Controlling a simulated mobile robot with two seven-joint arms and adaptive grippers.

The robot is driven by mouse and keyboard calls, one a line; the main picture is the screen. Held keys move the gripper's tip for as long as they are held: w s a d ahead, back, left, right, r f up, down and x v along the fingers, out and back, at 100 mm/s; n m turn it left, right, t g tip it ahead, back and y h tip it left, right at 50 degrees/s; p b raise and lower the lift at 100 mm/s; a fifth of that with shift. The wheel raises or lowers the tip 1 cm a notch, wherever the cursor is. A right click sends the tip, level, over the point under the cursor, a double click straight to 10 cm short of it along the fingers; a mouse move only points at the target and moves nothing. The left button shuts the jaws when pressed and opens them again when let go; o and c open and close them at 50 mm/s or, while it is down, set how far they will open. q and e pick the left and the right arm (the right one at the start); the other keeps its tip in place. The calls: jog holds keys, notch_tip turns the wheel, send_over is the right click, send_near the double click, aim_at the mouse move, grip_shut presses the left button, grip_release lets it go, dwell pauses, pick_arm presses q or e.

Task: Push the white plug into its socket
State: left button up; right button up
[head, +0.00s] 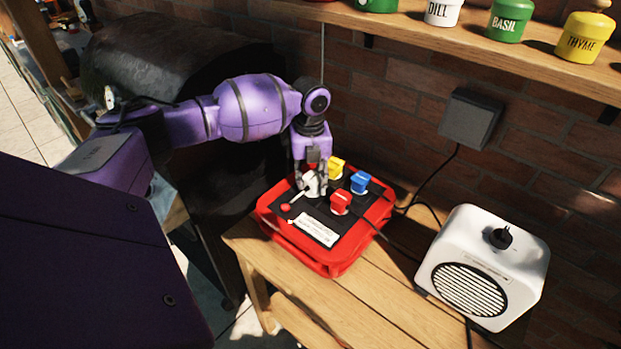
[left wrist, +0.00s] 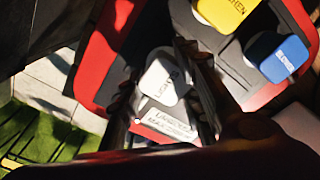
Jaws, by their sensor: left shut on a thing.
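The white plug (head: 311,183) is held between the fingers of my left gripper (head: 312,178), over the back left part of the red power box (head: 332,265). In the left wrist view the plug (left wrist: 165,84) shows its labelled white top between the two fingers (left wrist: 160,95). My left gripper points down and is shut on it. The socket under the plug is hidden, and I cannot tell whether the plug is in it or just above. My right gripper is not in view.
Yellow (head: 336,168), blue (head: 360,182) and red (head: 340,202) plugs stand close beside the white one. A white speaker-like box (head: 485,265) stands to the right on the wooden table (head: 300,300). A shelf (head: 440,37) with several spice jars runs above.

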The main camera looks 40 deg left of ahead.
aim_at(310, 178)
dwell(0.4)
pick_arm(q)
jog(key=shift+f, duration=0.65)
dwell(0.5)
jog(key=o, duration=1.1)
jog(key=shift+o, duration=0.2)
notch_tip(310, 178, up, 12)
